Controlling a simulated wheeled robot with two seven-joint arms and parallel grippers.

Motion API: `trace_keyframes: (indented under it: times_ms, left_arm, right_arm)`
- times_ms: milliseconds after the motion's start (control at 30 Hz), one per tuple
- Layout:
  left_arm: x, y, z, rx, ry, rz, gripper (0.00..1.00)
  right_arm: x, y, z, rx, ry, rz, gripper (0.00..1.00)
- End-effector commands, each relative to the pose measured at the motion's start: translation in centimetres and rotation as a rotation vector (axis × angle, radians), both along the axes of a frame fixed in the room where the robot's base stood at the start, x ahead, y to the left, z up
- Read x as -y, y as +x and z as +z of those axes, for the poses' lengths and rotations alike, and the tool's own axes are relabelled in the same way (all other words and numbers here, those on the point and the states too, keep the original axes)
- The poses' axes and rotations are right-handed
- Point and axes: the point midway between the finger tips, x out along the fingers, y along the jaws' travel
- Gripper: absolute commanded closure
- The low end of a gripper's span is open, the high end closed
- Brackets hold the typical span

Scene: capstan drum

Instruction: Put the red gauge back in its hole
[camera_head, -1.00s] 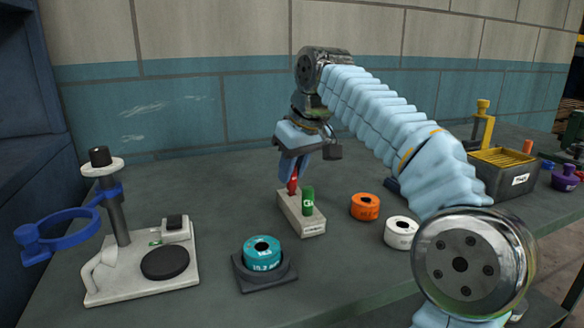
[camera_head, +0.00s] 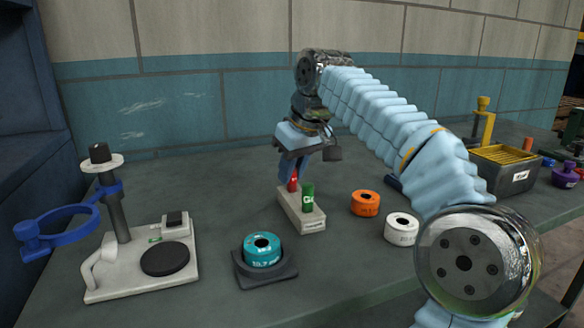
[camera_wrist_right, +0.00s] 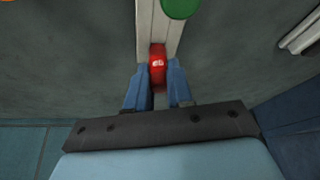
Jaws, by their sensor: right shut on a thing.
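The red gauge (camera_head: 293,181) is between the fingers of my right gripper (camera_head: 288,174), at the far end of the pale gauge block (camera_head: 311,224). In the right wrist view the red gauge (camera_wrist_right: 158,66) sits between the two blue fingertips (camera_wrist_right: 158,88), over the end of the block (camera_wrist_right: 145,25). My right gripper is shut on it. The hole is hidden, and I cannot tell how deep the gauge sits. The green gauge (camera_head: 307,196) stands upright in the block's near part, and its top (camera_wrist_right: 180,6) shows in the wrist view. My left gripper is not in view.
A teal drum (camera_head: 262,250) sits in a dark holder (camera_head: 270,277) in front. An orange ring (camera_head: 365,203) and a white ring (camera_head: 401,229) lie right of the block. A stand with a blue ring (camera_head: 55,232) is at left. A grey bin (camera_head: 512,178) is at right.

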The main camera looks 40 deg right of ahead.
Motion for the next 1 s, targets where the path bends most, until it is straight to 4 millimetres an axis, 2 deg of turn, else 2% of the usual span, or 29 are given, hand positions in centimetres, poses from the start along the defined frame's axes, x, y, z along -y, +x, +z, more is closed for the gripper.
trace_keyframes:
  times_ms: [133,167,300,367,633,733,867,1000]
  left_arm:
    - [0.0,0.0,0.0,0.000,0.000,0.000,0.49]
    - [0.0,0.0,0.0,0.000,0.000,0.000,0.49]
    - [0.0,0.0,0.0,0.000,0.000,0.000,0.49]
    - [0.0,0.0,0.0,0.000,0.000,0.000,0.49]
    - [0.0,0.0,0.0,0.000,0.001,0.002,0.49]
    - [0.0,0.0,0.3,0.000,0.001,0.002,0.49]
    - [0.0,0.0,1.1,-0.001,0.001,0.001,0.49]
    - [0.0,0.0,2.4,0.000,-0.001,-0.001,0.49]
  right_arm:
    - [0.0,0.0,0.0,0.001,0.000,0.000,1.00]
    - [0.0,0.0,0.0,0.001,0.000,0.000,0.77]
    - [0.0,0.0,0.0,0.001,0.000,0.000,0.56]
    - [0.0,0.0,0.0,0.001,0.000,0.000,0.49]
    - [0.0,0.0,0.0,0.000,0.000,0.000,0.49]
    - [0.0,-0.2,0.8,0.003,0.000,0.000,0.49]
    - [0.0,-1.1,3.1,0.004,0.001,0.001,0.49]
    - [-0.1,-2.4,6.7,0.006,0.001,0.000,0.49]
